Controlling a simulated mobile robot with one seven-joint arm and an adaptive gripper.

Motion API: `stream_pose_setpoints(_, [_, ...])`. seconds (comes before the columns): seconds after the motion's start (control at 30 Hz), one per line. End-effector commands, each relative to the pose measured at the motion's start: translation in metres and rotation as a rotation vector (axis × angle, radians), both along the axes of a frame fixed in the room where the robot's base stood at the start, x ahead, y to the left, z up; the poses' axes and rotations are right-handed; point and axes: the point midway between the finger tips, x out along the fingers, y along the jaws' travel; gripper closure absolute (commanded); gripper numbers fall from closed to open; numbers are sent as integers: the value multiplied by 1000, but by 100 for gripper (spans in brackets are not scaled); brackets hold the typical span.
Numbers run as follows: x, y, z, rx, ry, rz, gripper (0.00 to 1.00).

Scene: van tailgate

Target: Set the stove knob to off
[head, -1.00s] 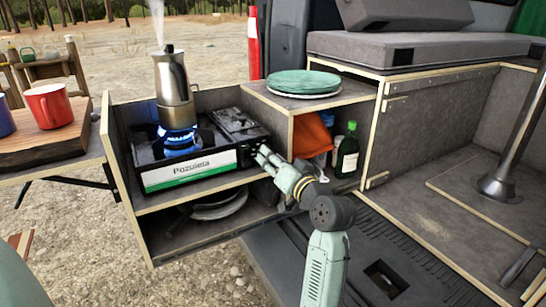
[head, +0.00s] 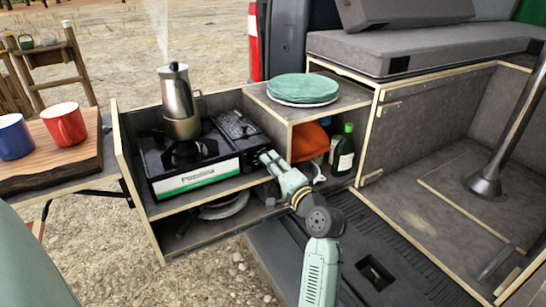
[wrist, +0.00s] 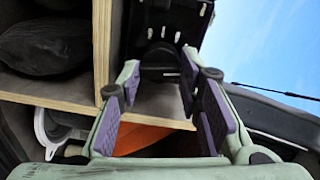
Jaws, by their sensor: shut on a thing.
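The camping stove (head: 195,182) stands on the upper shelf of the pull-out wooden unit, its labelled front facing me. A steel moka pot (head: 179,100) sits upright over its burner, with faint steam above it. No blue flame shows under the pot. My gripper (head: 265,157) is at the right end of the stove's front. In the wrist view my gripper (wrist: 159,78) is shut on the black stove knob (wrist: 160,60), with one purple-padded finger on each side. The knob is hidden behind my gripper in the head view, and its marking is not readable.
A shelf with teal and white plates (head: 303,88) stands right of the stove. Below it are an orange cloth (head: 309,142) and a green bottle (head: 343,150). A board with a red mug (head: 64,124) and a blue mug (head: 15,137) is at left.

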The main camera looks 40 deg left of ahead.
Motion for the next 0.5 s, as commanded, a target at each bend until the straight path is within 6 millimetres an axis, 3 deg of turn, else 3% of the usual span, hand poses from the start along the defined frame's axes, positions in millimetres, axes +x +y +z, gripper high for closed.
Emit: stream_pose_setpoints(0.5, [1,-1,1,80,189,-2,96])
